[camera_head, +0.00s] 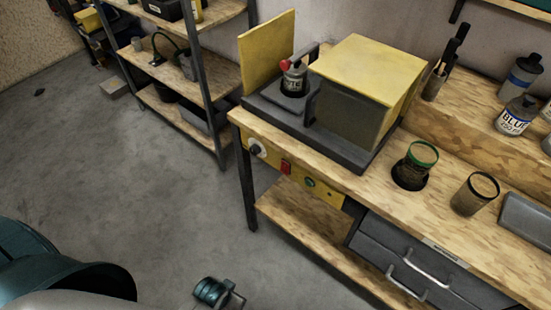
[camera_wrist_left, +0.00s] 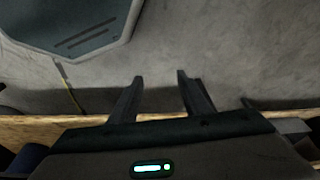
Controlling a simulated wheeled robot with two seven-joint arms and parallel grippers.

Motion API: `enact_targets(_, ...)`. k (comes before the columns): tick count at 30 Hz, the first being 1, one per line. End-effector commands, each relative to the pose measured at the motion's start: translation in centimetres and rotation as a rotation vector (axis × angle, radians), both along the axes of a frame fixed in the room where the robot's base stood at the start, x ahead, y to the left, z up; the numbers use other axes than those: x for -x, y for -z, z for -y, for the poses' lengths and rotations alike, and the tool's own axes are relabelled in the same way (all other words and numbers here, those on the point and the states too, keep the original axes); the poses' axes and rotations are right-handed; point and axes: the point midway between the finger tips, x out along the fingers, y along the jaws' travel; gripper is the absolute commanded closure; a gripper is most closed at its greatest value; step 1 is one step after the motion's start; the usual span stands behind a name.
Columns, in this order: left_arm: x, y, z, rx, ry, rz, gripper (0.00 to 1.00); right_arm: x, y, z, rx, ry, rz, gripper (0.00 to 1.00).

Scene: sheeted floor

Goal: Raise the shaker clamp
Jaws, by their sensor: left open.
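The shaker (camera_head: 340,152) stands on the back left of the wooden workbench, with a dark base and a yellow-topped housing. Its yellow door or side panel (camera_head: 266,47) stands upright at the left. A small can with a label (camera_head: 294,77) sits on the base between panel and housing. A dark clamp arm (camera_head: 304,53) reaches from the housing toward the can's top, beside a red piece; whether they touch is unclear. My left gripper (camera_wrist_left: 160,92) is open and empty in the left wrist view, with bare floor beyond its fingers. My right gripper is not seen.
The workbench front carries a yellow panel with a knob (camera_head: 257,149), a red switch (camera_head: 286,167) and a green button (camera_head: 310,182). A green-rimmed cup (camera_head: 421,155) and another cup (camera_head: 474,194) stand right of the shaker. Shelving (camera_head: 190,78) stands left.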

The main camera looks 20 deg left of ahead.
Motion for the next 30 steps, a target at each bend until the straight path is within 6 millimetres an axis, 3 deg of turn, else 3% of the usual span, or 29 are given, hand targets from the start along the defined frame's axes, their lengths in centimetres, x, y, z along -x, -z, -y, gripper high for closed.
enact_targets(3, -1.6, -5.2, 0.0, 0.005, -0.003, 0.037, 0.57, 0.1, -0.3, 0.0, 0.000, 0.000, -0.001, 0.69)
enact_targets(11, -5.9, -15.1, -0.6, 0.033, 0.007, 0.165, 0.57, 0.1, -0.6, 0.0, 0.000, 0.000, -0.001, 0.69)
enact_targets(17, -12.9, -23.6, -1.1, 0.092, 0.055, 0.397, 0.57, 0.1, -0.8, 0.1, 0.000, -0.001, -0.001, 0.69)
enact_targets(23, -21.4, -31.9, -1.8, 0.177, 0.113, 0.688, 0.57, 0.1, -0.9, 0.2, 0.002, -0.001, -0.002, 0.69)
enact_targets(30, -30.6, -43.7, -3.9, 0.294, 0.156, 1.064, 0.57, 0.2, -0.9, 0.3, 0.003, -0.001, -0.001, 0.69)
